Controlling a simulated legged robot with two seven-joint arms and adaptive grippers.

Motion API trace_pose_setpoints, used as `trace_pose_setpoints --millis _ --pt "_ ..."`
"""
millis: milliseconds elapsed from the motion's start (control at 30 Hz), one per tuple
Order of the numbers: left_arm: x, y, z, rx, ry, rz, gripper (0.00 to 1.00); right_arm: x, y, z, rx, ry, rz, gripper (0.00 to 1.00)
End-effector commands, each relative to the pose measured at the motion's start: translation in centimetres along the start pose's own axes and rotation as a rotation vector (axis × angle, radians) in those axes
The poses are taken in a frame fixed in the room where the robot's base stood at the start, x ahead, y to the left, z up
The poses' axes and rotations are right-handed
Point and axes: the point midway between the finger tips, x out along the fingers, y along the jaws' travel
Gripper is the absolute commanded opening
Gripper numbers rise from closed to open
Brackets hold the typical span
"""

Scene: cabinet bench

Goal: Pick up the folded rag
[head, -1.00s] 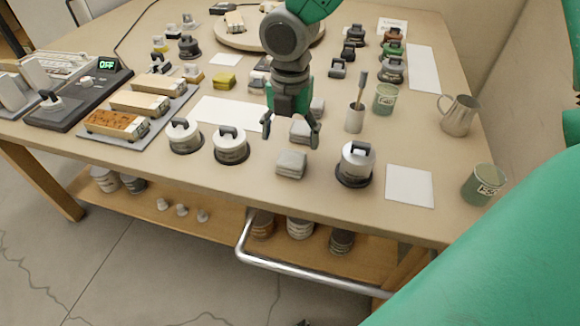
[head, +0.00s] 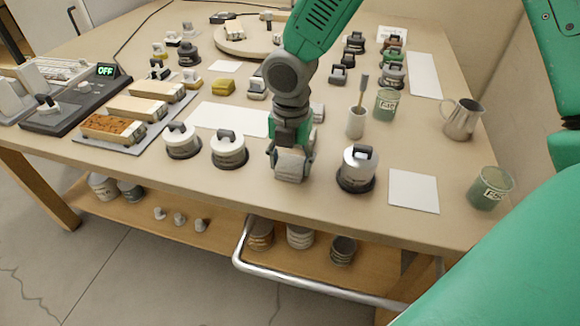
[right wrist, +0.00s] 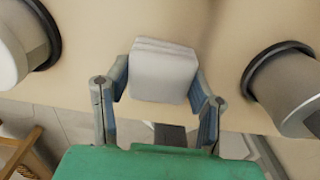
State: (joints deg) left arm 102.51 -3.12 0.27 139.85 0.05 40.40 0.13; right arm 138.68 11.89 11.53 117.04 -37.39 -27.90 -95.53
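The folded rag (head: 289,166) is a small light-grey layered block near the front edge of the bench. My right gripper (head: 291,158) is lowered over it, pointing down, with one finger on each side. In the right wrist view the rag (right wrist: 163,72) sits between the two fingertips of my right gripper (right wrist: 160,82). The fingers stand spread, with a narrow gap at the left side; contact on the right is hard to tell. The rag appears to rest on the bench. My left gripper is not in view.
A cup with a brush (head: 356,122) stands behind to the right. A white sheet (head: 413,191) lies flat at right. A metal rail (head: 300,281) runs below the front edge.

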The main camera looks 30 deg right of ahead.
Motion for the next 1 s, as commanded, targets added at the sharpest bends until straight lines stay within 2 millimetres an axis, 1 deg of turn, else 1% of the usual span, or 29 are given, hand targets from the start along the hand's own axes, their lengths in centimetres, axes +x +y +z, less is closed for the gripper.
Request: trace_pose_setpoints --millis 233,333,467,600,700,833,1000 --pt "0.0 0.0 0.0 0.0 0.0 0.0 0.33 0.0 0.0 0.0 0.0 0.0 0.001 0.29" --pt "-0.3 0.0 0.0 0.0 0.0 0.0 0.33 -0.6 0.1 0.1 0.0 0.0 0.002 0.29" --pt "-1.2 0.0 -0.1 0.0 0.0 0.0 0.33 -2.8 0.1 0.0 0.001 0.0 0.004 0.29" --pt "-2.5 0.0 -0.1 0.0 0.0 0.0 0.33 -5.8 0.1 0.1 0.001 -0.001 0.004 0.29" --pt "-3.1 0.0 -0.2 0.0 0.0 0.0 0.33 -7.7 0.1 0.1 0.001 0.0 0.004 0.29" --pt "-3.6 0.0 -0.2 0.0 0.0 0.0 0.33 -9.3 0.1 0.1 0.0 0.0 0.001 0.29" --pt "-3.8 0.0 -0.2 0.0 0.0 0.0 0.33 -10.0 0.1 0.1 0.001 0.0 0.001 0.29"
